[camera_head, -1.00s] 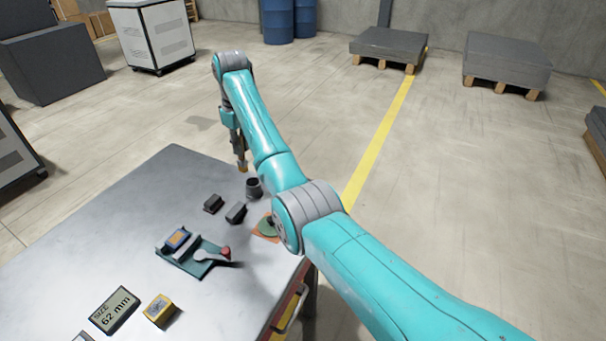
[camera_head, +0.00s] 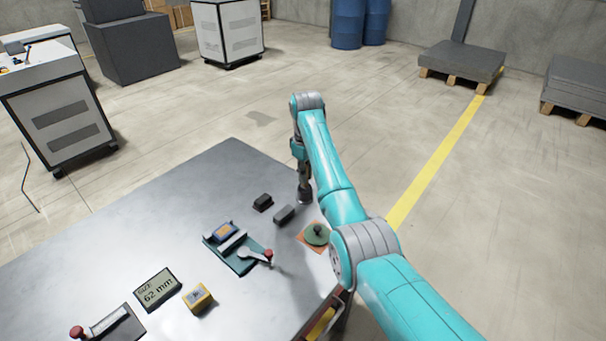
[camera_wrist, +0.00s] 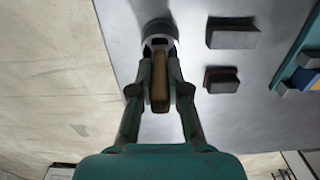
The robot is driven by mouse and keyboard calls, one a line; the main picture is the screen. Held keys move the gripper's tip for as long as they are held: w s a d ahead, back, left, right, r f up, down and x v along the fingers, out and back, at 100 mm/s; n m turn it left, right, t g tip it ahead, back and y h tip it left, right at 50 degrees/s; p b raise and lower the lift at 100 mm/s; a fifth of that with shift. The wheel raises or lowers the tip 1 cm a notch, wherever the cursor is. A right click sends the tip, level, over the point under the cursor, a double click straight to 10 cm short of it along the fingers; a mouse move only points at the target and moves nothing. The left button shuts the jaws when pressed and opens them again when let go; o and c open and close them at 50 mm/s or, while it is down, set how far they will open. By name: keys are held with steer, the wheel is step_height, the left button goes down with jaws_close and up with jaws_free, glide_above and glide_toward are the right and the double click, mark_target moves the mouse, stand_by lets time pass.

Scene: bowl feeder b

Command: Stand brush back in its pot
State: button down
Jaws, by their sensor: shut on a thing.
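My gripper (camera_wrist: 159,72) is shut on the brush (camera_wrist: 158,85), whose brown handle shows between the fingers in the wrist view. The pot (camera_wrist: 159,32) is a dark round cup just beyond the fingertips, in line with the brush. In the head view my gripper (camera_head: 304,176) points down directly over the pot (camera_head: 304,198), near the table's far right edge. The brush's lower end is hidden by the fingers, so I cannot tell whether it is inside the pot or just above it.
Two dark blocks (camera_head: 263,202) (camera_head: 284,214) stand left of the pot. A green round-based item (camera_head: 315,234) on an orange mat lies nearer. A teal fixture (camera_head: 232,260), a 62 mm display (camera_head: 158,289) and a yellow box (camera_head: 198,297) stand on the grey table (camera_head: 150,225).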

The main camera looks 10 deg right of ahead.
steer(key=shift+f, duration=0.2)
steer(key=c, duration=1.1)
jaws_free()
steer(key=shift+c, duration=0.2)
